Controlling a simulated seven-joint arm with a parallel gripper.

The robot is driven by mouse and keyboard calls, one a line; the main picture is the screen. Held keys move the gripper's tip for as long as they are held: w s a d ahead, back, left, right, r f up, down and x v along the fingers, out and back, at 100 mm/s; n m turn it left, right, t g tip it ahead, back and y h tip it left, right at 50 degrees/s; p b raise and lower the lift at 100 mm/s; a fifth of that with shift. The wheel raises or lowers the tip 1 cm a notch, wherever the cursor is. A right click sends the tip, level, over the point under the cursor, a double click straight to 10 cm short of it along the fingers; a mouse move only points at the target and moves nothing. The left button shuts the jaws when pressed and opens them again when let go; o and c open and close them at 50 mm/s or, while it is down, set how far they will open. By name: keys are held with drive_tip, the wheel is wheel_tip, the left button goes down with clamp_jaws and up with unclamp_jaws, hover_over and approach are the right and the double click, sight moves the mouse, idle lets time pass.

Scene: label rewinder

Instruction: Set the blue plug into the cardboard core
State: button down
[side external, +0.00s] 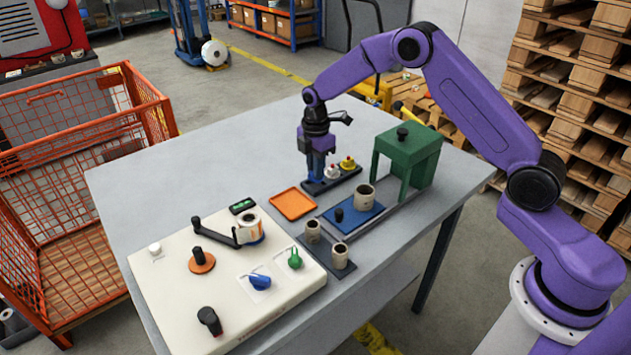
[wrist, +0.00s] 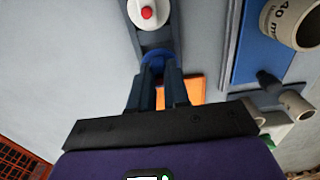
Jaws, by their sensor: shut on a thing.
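My gripper (side external: 317,172) points down at the left end of a dark rack (side external: 345,180). It is shut on the blue plug (wrist: 157,57), which shows between the fingertips in the wrist view; I cannot tell whether the plug still rests in the rack. A large beige cardboard core (side external: 365,198) stands upright on a blue mat (side external: 338,217), with its open end up. In the wrist view this core (wrist: 292,22) is at the upper right, with print on its side. Two smaller cores (side external: 312,232) (side external: 340,257) stand on a dark plate nearer the front.
A white plug with a red knob (side external: 332,172) and a yellow plug (side external: 348,163) sit in the rack. An orange tray (side external: 293,204) lies in front. A green stand (side external: 407,155) rises at the right. The cream rewinder (side external: 215,285) is at the front left. The back left tabletop is clear.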

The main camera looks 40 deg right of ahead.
drive_tip(key=shift+r, duration=1.55)
drive_tip(key=shift+r, duration=0.1)
drive_tip(key=s+d+r+n, duration=0.1)
drive_tip(key=s+d+r, duration=0.15)
drive_tip(key=s, duration=0.45)
drive_tip(key=s+d+r, duration=0.1)
drive_tip(key=s+r, duration=0.3)
drive_tip(key=s, duration=0.3)
drive_tip(key=shift+s+a+f, duration=0.1)
drive_tip(key=shift+f, duration=1.4)
drive_tip(key=shift+s+a+f, duration=0.1)
drive_tip(key=shift+f, duration=1.4)
drive_tip(key=shift+f, duration=0.35)
